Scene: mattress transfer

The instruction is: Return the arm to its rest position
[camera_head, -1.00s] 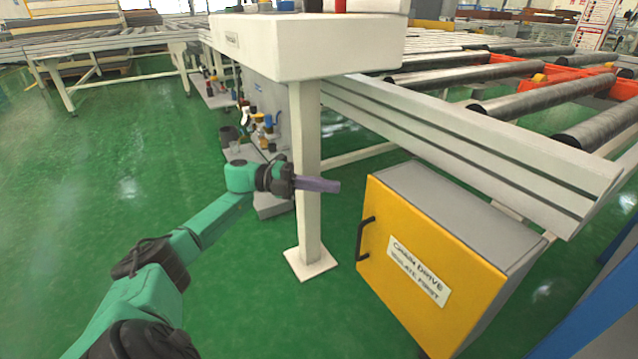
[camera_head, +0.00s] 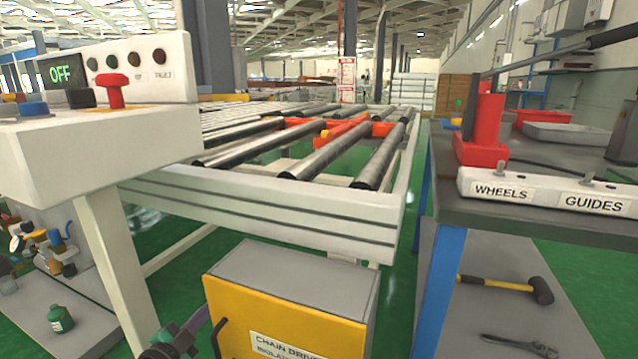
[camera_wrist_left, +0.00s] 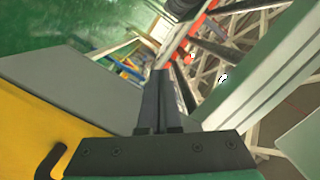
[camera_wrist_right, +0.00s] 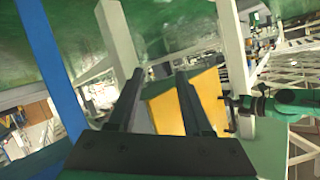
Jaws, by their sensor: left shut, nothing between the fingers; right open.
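My left gripper (camera_head: 204,314) shows at the bottom of the head view, left of the yellow-fronted chain drive box (camera_head: 300,275) and its dark handle. In the left wrist view its two fingers (camera_wrist_left: 162,75) are together with nothing between them. Most of the left arm is below the head view. My right gripper is outside the head view. In the right wrist view its fingers (camera_wrist_right: 158,75) are spread apart and empty, with the yellow box face (camera_wrist_right: 188,102) beyond them.
A white control console (camera_head: 100,140) with a red button stands at left on a white post (camera_head: 118,265). A roller conveyor (camera_head: 270,205) runs behind the box. At right is a workbench (camera_head: 545,220) with a blue leg, its lower shelf holding a hammer (camera_head: 510,287). Green floor shows between them.

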